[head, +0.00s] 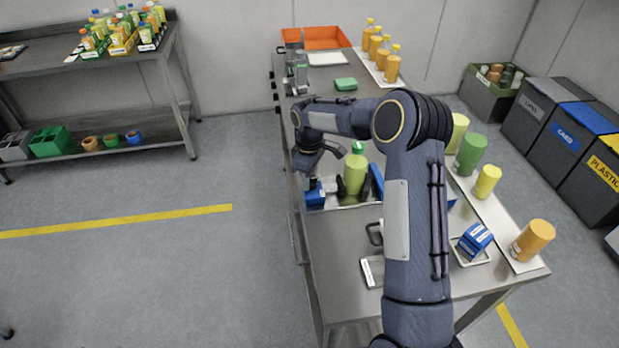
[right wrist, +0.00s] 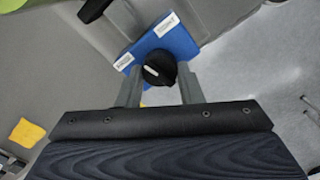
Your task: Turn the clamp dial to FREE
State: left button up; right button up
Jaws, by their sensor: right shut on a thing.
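The clamp dial (right wrist: 157,72) is a black round knob with a white pointer mark, on a blue block (right wrist: 180,42) with two white labels whose words are too small to read. My right gripper (right wrist: 160,84) is shut on the dial, one finger on each side of it. In the head view my right gripper (head: 312,180) reaches down to the blue block (head: 315,197) at the table's left edge, and the dial is mostly hidden there. A green bottle (head: 355,176) stands upright just right of the block, between black holders. My left gripper is not in view.
Black clamp-like parts (head: 367,188) stand close beside the bottle. Behind my arm are green and yellow containers (head: 471,152) on a white strip. A blue block on a small tray (head: 474,240) sits nearer. The floor left of the table is clear.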

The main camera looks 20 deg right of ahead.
jog(key=n, duration=0.6)
jog(key=shift+r+n, duration=0.1)
jog(key=shift+n, duration=0.2)
dwell(0.5)
jog(key=o, duration=1)
jog(key=shift+s, duration=0.1)
jog(key=shift+c, duration=0.2)
notch_tip(320, 180, up, 8)
jog(key=shift+f+b, duration=0.2)
jog(key=shift+b, duration=0.5)
jog(key=shift+r, duration=0.1)
